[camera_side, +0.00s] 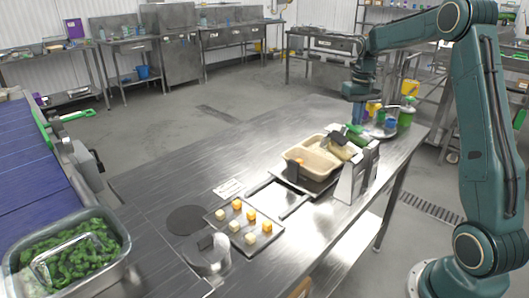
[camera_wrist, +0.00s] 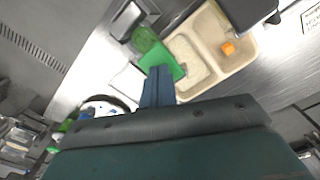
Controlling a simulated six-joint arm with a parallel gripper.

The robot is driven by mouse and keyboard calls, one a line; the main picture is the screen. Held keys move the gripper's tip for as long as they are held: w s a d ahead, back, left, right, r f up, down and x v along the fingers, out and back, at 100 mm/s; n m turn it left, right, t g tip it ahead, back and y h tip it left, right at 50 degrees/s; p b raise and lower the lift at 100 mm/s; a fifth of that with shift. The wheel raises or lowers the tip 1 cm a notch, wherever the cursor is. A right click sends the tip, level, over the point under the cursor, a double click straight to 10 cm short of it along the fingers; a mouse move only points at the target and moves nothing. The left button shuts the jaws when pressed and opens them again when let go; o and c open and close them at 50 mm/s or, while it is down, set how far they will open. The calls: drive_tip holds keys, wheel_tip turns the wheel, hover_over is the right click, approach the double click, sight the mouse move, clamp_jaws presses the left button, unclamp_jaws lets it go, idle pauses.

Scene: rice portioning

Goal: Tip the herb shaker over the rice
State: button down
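The herb shaker (camera_side: 355,130) is green and lies tilted at the tips of my gripper (camera_side: 358,120), just above the right end of the tray. In the wrist view its flat green part (camera_wrist: 162,56) is at my blue fingertips (camera_wrist: 158,72), which look closed on it, and a see-through green part (camera_wrist: 147,38) lies beyond. The beige two-compartment tray (camera_side: 305,160) is below and to the left. Pale rice (camera_wrist: 192,58) fills the compartment nearest the shaker. An orange cube (camera_wrist: 228,48) is in the other compartment. No falling herbs can be made out.
A grey stand (camera_side: 356,180) is close in front of the tray. A round plate (camera_side: 382,133) with a green bottle (camera_side: 405,115) and blue items is at the right. A flat tray of several cubes (camera_side: 232,232) and a bin of greens (camera_side: 75,250) are at the left.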

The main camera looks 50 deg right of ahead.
drive_tip(key=shift+w+f, duration=0.25)
drive_tip(key=shift+f, duration=0.4)
drive_tip(key=shift+w+f, duration=0.2)
drive_tip(key=shift+f, duration=0.5)
drive_tip(key=shift+w+f, duration=0.25)
drive_tip(key=shift+f, duration=0.4)
drive_tip(key=shift+r, duration=0.2)
drive_tip(key=shift+s+r, duration=0.3)
drive_tip(key=shift+r, duration=0.65)
drive_tip(key=shift+s+r, duration=0.25)
drive_tip(key=shift+r, duration=0.7)
drive_tip(key=shift+s+r, duration=0.3)
drive_tip(key=shift+r, duration=0.65)
wheel_tip(320, 180, up, 6)
drive_tip(key=shift+r, duration=0.25)
hover_over(351, 125)
drive_tip(key=s+d, duration=0.1)
drive_tip(key=shift+s+d+f, duration=0.1)
drive_tip(key=shift+f, duration=3.2)
